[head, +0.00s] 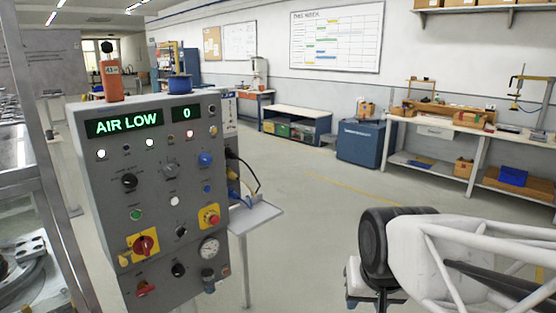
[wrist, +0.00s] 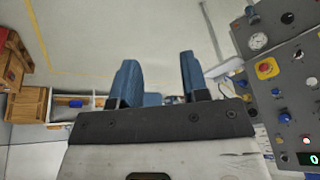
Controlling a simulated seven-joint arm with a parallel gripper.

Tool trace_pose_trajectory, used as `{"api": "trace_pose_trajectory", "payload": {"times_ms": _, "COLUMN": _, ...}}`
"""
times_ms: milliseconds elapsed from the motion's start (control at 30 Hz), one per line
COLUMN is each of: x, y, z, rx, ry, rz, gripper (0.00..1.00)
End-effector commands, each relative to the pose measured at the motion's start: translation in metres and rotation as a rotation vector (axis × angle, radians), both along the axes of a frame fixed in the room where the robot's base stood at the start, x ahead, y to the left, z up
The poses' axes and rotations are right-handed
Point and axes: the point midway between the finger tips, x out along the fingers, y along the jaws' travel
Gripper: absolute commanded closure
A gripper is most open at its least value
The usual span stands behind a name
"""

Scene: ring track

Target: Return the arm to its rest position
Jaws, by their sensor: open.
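My gripper (wrist: 158,78) shows in the wrist view with its two blue fingers apart and nothing between them. Open floor lies beyond the fingertips. Part of my white and black arm (head: 430,255) shows at the lower right of the head view, over the floor and apart from the grey control panel (head: 158,195). The panel's green displays read "AIR LOW" and "0". The panel also shows at the right side of the wrist view (wrist: 292,70), turned on its side, to the right of my fingers and not touching them.
A small grey side shelf (head: 258,214) juts from the panel's right side, with cables above it. A metal frame (head: 62,200) stands at the far left. A blue cabinet (head: 362,142) and a workbench (head: 445,128) stand along the back wall. The middle floor is clear.

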Motion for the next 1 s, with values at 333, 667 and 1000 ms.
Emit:
{"api": "trace_pose_trajectory", "payload": {"times_ms": 333, "x": -0.065, "y": -0.03, "z": 0.001, "rx": -0.07, "ry": 0.105, "rz": 0.051, "gripper": 0.58}}
{"api": "trace_pose_trajectory", "payload": {"times_ms": 667, "x": -0.066, "y": -0.03, "z": 0.001, "rx": -0.07, "ry": 0.108, "rz": 0.053, "gripper": 0.58}}
{"api": "trace_pose_trajectory", "payload": {"times_ms": 1000, "x": -0.066, "y": -0.03, "z": 0.001, "rx": -0.07, "ry": 0.108, "rz": 0.052, "gripper": 0.58}}
